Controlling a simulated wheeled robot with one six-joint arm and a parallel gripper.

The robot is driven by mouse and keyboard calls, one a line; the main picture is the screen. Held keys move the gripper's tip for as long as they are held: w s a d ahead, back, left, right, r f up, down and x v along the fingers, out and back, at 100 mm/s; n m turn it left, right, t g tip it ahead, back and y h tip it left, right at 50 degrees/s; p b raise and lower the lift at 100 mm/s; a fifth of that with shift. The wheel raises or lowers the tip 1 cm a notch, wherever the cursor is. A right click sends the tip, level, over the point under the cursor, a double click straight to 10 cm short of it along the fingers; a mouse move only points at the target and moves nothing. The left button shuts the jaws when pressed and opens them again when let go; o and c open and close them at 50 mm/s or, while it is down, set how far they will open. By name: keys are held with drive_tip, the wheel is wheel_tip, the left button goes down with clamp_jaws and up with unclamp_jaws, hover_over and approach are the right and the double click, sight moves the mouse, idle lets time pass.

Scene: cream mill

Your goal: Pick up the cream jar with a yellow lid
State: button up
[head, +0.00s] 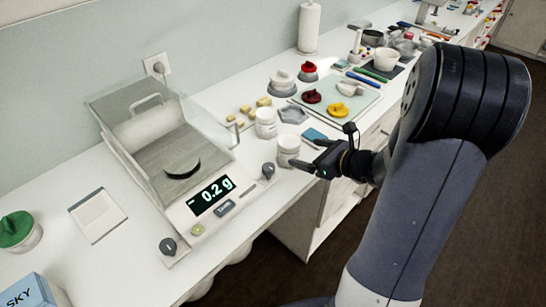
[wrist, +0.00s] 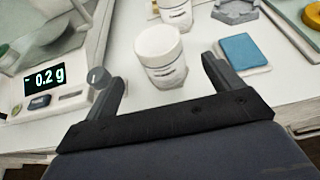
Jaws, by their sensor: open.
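A yellow lid-like piece (head: 341,108) lies on a pale green mat (head: 362,101); a yellow round edge (wrist: 312,15) shows at the wrist view's right border. I cannot make out a jar under it. A white jar with a white top (head: 289,150) stands upright on the counter near its front edge. In the wrist view this white jar (wrist: 160,52) stands just ahead of and between my fingers, with no visible contact. My gripper (head: 307,153) is open and empty, low over the counter beside this jar; it also shows in the wrist view (wrist: 163,72).
A second white jar (head: 266,122) stands behind. A blue pad (head: 313,135) lies right of the near jar. A dark red piece (head: 312,97) shares the mat. A green-topped jar (head: 18,230) is far left.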

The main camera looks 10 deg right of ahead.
drive_tip(key=p+x, duration=0.1)
drive_tip(key=x, duration=0.8)
drive_tip(key=shift+w+f, duration=0.15)
drive_tip(key=shift+f, duration=0.1)
drive_tip(key=c, duration=1.1)
